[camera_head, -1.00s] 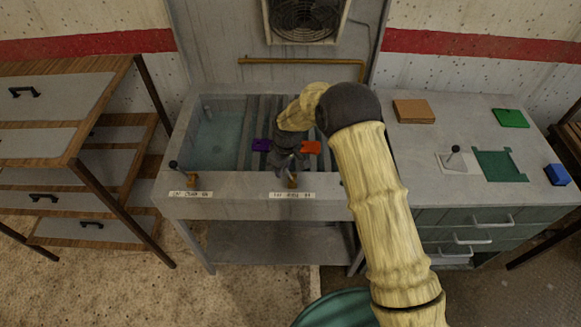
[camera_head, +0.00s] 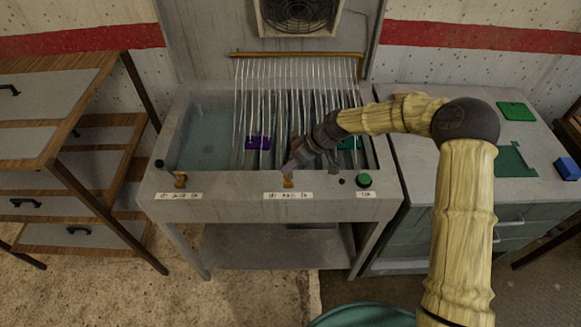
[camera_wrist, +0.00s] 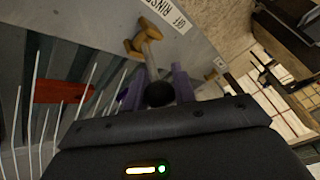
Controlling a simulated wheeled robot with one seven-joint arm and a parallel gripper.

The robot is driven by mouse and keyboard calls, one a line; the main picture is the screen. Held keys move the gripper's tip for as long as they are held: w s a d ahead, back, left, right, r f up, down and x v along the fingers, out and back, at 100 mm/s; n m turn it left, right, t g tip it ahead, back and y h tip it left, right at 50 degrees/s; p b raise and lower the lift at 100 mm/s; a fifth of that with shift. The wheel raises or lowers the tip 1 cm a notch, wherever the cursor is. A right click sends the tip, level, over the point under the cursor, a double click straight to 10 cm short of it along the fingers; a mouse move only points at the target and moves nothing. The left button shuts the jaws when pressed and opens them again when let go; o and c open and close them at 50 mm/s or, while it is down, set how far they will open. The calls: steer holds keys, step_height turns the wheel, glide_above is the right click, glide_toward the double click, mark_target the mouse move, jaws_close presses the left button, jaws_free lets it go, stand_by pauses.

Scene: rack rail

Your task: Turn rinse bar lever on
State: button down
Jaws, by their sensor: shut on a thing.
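The rinse lever, with a brass base (camera_head: 288,183), stands on the front ledge of the sink above a label. In the wrist view its metal rod (camera_wrist: 152,64) ends in a black knob (camera_wrist: 160,94) between the purple fingers of my gripper (camera_wrist: 157,88). My gripper (camera_head: 291,166) is shut on the lever. It hides most of the lever in the head view. The brass rinse bar (camera_head: 297,54) runs across the back panel. Thin pale water streams (camera_head: 270,95) fall from it into the slatted section.
A second black-knobbed lever (camera_head: 159,163) stands at the sink's left front. A green button (camera_head: 364,181) is at the right front. Purple (camera_head: 258,143) and green (camera_head: 350,143) plates lie among the slats; a red-orange plate (camera_wrist: 62,91) shows in the wrist view. My arm crosses the right counter.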

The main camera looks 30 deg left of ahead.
steer(key=shift+w+d+f+b, duration=0.15)
steer(key=shift+w+d+b, duration=0.1)
steer(key=shift+d+b, duration=0.2)
steer(key=shift+w+d+f+b, duration=0.2)
steer(key=shift+d+b, duration=0.1)
steer(key=shift+d, duration=0.1)
steer(key=shift+r, duration=0.1)
steer(key=c, duration=1.1)
jaws_free()
steer(key=shift+w, duration=0.1)
steer(key=shift+c, duration=0.2)
steer(key=b+v, duration=0.2)
steer(key=v, duration=1.5)
steer(key=shift+r+b, duration=0.25)
steer(key=shift+b, duration=0.1)
steer(key=shift+s+d+f, duration=0.1)
steer(key=shift+s+d, duration=0.05)
steer(key=shift+s, duration=0.05)
